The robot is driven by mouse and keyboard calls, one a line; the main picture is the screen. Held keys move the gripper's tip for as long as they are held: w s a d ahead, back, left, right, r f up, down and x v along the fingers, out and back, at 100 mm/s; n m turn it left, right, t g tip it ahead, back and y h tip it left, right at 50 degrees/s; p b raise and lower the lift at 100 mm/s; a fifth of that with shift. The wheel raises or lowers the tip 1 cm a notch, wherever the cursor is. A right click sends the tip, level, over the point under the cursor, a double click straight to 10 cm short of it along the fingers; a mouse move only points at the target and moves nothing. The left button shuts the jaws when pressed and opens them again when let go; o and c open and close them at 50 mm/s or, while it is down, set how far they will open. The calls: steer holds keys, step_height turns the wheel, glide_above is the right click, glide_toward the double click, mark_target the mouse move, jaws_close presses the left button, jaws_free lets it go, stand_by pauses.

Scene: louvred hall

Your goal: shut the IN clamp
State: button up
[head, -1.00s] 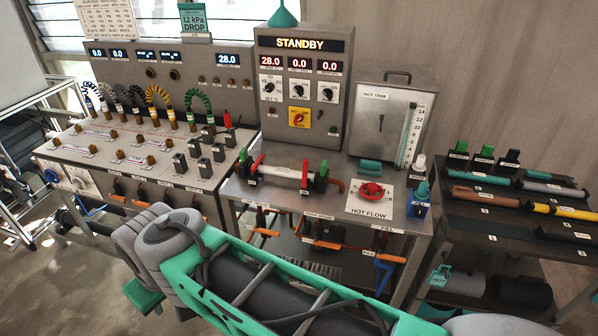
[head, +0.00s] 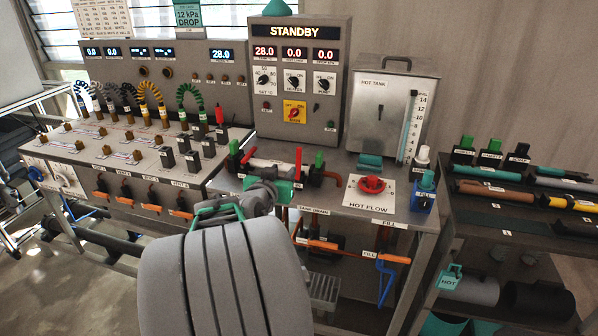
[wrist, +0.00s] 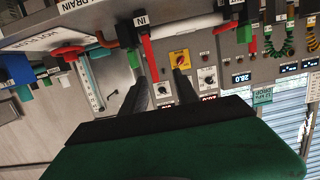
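The IN clamp (wrist: 140,20) is a black block with an IN label and a red lever, seen upside down in the wrist view. Its red lever (wrist: 148,56) stands out from the block; in the head view the lever (head: 298,164) points upright. The lever's tip appears close to one finger; contact cannot be told. In the head view my gripper (head: 284,190) is just in front of the clamp, its fingertips unclear.
A second clamp with a red lever (head: 248,155) sits to the left. The control panel (head: 296,85) rises behind.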

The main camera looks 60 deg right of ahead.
mark_target(298, 158)
steer(key=x, duration=0.3)
steer(key=s+x, duration=0.1)
steer(key=x, duration=0.5)
steer(key=shift+s+d+r, duration=0.15)
steer(key=shift+s+d, duration=0.2)
steer(key=shift+d, duration=0.2)
steer(key=shift+w+d, duration=0.15)
steer(key=shift+d, duration=0.35)
steer(key=shift+b, duration=0.55)
steer(key=shift+r, duration=0.1)
steer(key=shift+c, duration=0.6)
jaws_close()
